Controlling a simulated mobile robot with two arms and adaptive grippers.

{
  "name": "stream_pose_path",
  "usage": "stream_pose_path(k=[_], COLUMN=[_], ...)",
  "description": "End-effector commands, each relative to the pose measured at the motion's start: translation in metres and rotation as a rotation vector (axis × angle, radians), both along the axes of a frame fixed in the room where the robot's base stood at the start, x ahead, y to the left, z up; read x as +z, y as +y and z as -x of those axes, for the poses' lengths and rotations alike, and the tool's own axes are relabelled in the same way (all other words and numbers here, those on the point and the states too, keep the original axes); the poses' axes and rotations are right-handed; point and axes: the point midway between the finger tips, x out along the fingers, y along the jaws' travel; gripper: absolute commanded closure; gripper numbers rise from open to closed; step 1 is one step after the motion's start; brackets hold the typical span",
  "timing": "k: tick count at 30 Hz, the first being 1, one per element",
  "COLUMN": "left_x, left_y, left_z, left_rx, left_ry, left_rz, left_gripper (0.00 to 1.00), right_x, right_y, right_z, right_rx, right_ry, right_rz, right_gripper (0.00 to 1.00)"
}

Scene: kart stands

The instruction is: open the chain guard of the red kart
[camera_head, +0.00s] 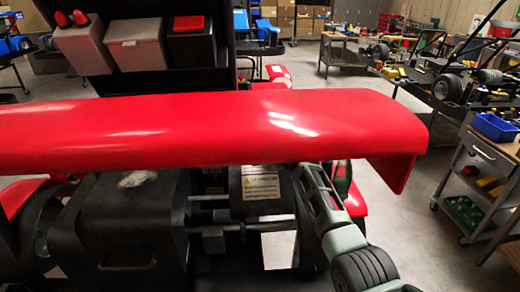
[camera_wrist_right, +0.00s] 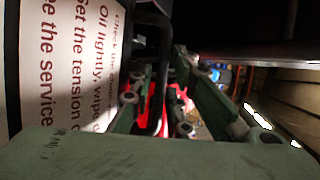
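The red kart's broad red body panel (camera_head: 200,130) crosses the head view. Below it is a dark panel with a white text label (camera_head: 261,183), apparently the chain guard; its edges are hard to make out. The label (camera_wrist_right: 62,60) fills the left of the right wrist view, and its text mentions oiling and tension. My left gripper is out of view.
A black box with a handle (camera_head: 128,262) is left of the label. The red panel is a low obstacle over my right arm. A trolley (camera_head: 490,150) with a blue bin and a bench (camera_head: 350,60) stand to the right. Grey floor is free between.

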Motion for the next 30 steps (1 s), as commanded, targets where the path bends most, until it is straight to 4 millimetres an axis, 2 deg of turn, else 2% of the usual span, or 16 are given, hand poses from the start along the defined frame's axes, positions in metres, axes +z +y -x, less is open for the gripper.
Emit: stream_pose_path(k=[7, 21, 30], left_x=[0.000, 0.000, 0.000], left_y=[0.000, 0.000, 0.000], left_z=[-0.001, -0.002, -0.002], left_rx=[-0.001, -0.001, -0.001], left_ry=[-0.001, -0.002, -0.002], left_rz=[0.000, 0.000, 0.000], left_gripper=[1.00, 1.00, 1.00], right_x=[0.005, 0.025, 0.029], right_y=[-0.005, -0.026, -0.030], right_z=[0.012, 0.055, 0.062], right_rx=[0.001, -0.001, -0.001], right_ry=[-0.002, -0.001, 0.000], right_rz=[-0.001, 0.000, 0.000], right_gripper=[0.83, 0.83, 0.83])
